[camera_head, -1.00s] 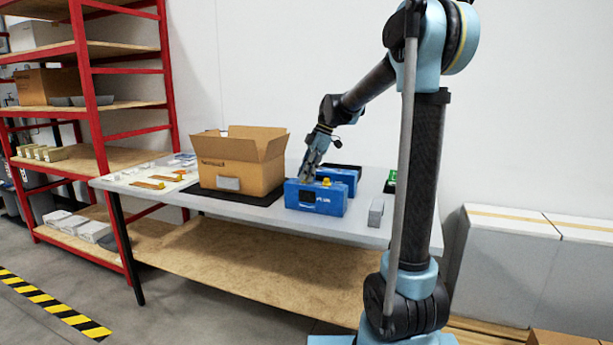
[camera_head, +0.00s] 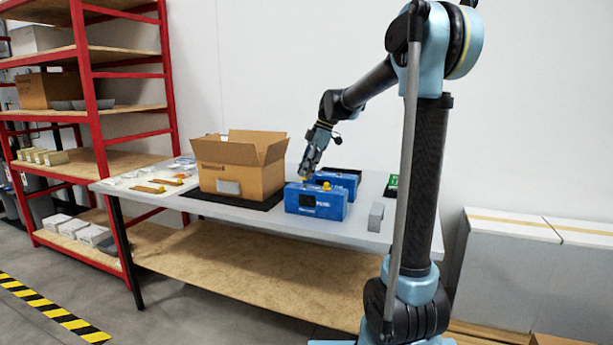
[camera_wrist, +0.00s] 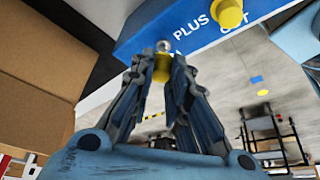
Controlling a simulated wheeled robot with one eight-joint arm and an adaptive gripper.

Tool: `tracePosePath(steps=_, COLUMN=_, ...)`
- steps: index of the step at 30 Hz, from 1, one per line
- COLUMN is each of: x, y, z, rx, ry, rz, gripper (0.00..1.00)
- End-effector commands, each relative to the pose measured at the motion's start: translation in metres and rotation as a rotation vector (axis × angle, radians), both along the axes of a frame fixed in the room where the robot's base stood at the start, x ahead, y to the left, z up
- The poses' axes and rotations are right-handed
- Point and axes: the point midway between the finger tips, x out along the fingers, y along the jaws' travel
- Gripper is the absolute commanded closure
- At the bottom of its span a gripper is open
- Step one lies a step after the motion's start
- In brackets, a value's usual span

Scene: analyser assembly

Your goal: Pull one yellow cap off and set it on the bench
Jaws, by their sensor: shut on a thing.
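My gripper (camera_wrist: 162,85) is shut on a yellow cap (camera_wrist: 161,68), which shows between its fingertips in the wrist view. A bare silver port (camera_wrist: 163,45) on the blue analyser (camera_wrist: 160,20) shows just beyond the held cap; the cap looks off the port. A second yellow cap (camera_wrist: 228,14) sits on the analyser near its lettering. In the head view, my gripper (camera_head: 305,174) is just above the top left of the front analyser (camera_head: 315,202), and the other yellow cap (camera_head: 326,185) sits on that analyser.
A second blue analyser (camera_head: 340,181) stands behind. An open cardboard box (camera_head: 235,180) stands on a black mat to the left. A small grey block (camera_head: 375,217) is to the right. The bench (camera_head: 270,219) has bare strips along its front edge and around the block.

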Motion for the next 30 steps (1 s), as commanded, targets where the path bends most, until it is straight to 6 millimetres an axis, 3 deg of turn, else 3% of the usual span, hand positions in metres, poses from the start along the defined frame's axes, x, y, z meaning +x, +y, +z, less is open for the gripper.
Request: tracePosePath(steps=30, x=0.000, y=0.000, z=0.048, rx=0.000, ry=0.000, rz=0.000, gripper=1.00)
